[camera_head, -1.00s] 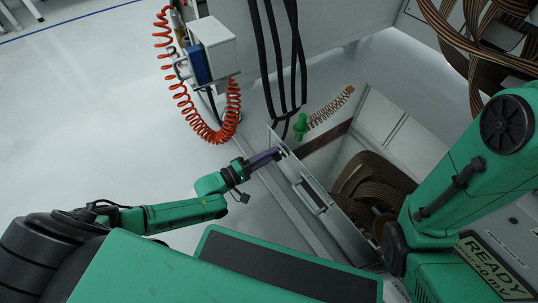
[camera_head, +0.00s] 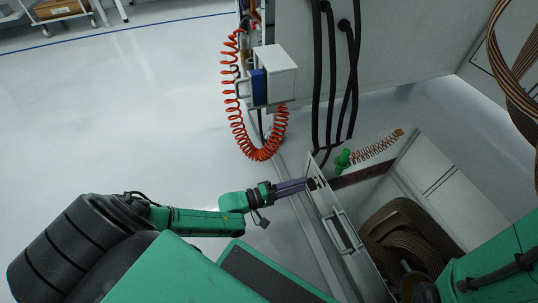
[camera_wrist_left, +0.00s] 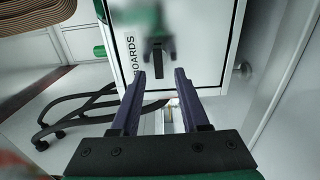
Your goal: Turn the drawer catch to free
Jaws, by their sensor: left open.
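The drawer (camera_head: 322,205) stands out from the cabinet, with its pale front and a bar handle (camera_head: 343,230) in the head view. In the left wrist view its white front (camera_wrist_left: 200,50), lettered "BOARDS", fills the upper middle. A dark upright catch (camera_wrist_left: 158,66) shows on that front, with green just above it. My left gripper (camera_head: 307,185) is at the upper end of the drawer front. Its two purple fingers are open, and in the left wrist view (camera_wrist_left: 160,75) the catch appears between their tips. Contact cannot be told. My right gripper is out of view.
Coiled brown cables (camera_head: 400,235) lie behind the drawer front. A green plug with a copper coil (camera_head: 343,160) is just above the drawer. A white box (camera_head: 275,75) with a red coiled hose (camera_head: 240,125) stands farther up.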

